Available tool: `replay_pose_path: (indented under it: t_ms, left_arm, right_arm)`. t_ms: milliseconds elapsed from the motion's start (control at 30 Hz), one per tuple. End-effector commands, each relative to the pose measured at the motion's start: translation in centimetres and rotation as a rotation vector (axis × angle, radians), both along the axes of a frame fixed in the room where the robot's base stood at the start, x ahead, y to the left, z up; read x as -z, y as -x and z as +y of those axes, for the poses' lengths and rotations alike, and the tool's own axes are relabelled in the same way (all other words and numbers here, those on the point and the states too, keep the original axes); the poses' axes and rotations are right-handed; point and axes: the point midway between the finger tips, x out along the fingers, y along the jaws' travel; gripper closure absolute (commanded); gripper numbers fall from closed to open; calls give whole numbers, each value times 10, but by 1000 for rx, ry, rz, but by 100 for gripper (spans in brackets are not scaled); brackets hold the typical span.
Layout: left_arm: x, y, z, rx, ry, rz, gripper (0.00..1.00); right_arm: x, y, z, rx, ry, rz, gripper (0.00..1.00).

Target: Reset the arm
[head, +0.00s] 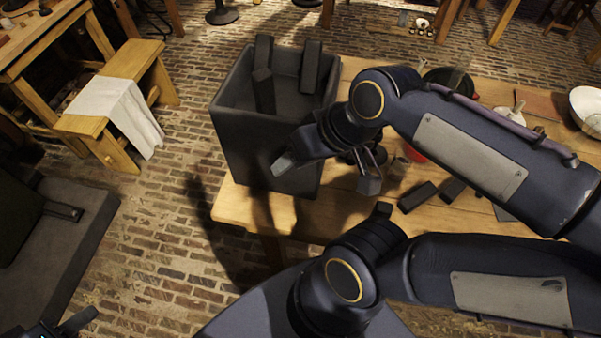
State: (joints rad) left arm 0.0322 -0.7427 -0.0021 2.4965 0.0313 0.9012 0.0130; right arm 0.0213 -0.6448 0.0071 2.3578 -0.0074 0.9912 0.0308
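My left gripper (328,172), the one that shows best, is open, with its two fingers well apart and nothing seen between them. It hangs over the front right side of a large dark grey bin (235,135), overlapping it in the picture; I cannot tell whether they touch. Dark bars (312,66) stand tilted inside the bin. My other gripper (60,326) is cut off at the bottom left corner; one finger shows, and its opening is hidden.
The bin stands at the left end of a wooden table (237,205). Dark blocks (418,197), a red item (414,153) and a white bowl (588,105) are on the table, partly behind my arm. A bench (150,62) with a white cloth (112,105) stands left. Brick floor lies between.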

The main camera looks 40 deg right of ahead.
Motion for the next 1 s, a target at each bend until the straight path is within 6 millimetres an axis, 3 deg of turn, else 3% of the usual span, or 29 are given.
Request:
replay_pose_path:
  t_ms: [100,200,767,967,1000]
  left_arm:
    - [0,0,0,0,0,0,64]
    - [0,0,0,0,0,0,64]
    - [0,0,0,0,0,0,64]
    - [0,0,0,0,0,0,64]
    - [0,0,0,0,0,0,64]
  right_arm:
    - [20,15,10,21,-27,-36,42]
    - [26,18,13,28,-35,-47,42]
    - [26,18,13,26,-34,-44,42]
    - [26,18,13,26,-34,-44,64]
    - [26,18,13,26,-34,-44,64]
